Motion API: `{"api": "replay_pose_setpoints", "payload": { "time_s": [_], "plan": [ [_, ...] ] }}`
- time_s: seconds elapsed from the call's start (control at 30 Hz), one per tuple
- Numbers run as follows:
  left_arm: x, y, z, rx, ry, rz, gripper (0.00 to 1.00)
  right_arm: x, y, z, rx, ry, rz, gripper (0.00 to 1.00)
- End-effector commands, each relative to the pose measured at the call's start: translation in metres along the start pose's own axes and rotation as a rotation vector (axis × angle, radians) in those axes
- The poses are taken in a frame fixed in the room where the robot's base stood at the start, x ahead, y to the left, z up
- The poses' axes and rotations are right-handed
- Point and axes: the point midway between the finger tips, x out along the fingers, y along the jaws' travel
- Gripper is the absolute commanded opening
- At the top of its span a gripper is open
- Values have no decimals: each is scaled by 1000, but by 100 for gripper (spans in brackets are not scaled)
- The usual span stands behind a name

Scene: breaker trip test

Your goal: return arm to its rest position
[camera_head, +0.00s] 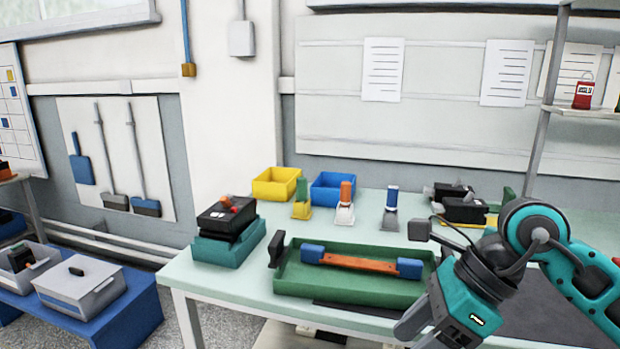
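My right arm (570,262) comes in from the right, bent at a teal and black joint, with its forearm angled down to the lower left. My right gripper (411,322) is at the bottom of the picture, in front of the right end of the green tray (345,291). Its fingers are hard to make out, so I cannot tell whether they are open or shut. My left arm and gripper are out of view. In the tray lies an orange bar (358,264) with blue end blocks. My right wrist partly hides the tray's right end.
A black device (226,216) sits on a teal base (228,247) at the table's left corner. Yellow (277,185) and blue (333,190) bins stand behind. Several small stands with colored handles are in a row. More devices (463,209) are at the back right, near a shelf post (545,100).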

Motion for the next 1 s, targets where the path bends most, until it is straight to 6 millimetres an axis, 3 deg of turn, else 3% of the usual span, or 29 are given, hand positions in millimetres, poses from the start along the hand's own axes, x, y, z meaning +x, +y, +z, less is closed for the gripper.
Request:
{"api": "replay_pose_setpoints", "payload": {
  "time_s": [0.13,0.3,0.37,0.47,0.57,0.67,0.77,0.87,0.9,1.0],
  "plan": [
    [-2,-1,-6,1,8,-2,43,25,35,36,115,-273,224,61],
    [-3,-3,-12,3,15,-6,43,26,62,81,384,-654,512,61],
    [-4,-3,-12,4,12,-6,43,19,62,93,530,-807,618,61],
    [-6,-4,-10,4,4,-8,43,7,46,100,823,-1054,778,61],
    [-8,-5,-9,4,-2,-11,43,4,15,84,1169,-1277,903,61],
    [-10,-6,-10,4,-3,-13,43,18,-19,46,1560,-1468,988,61],
    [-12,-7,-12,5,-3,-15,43,50,-41,-13,1995,-1619,1025,61],
    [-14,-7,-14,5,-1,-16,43,92,-42,-76,2415,-1707,1010,61],
    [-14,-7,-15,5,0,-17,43,109,-36,-100,-2400,1614,-926,61],
    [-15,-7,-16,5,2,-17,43,146,-15,-147,-2298,1382,-743,61]
  ]
}}
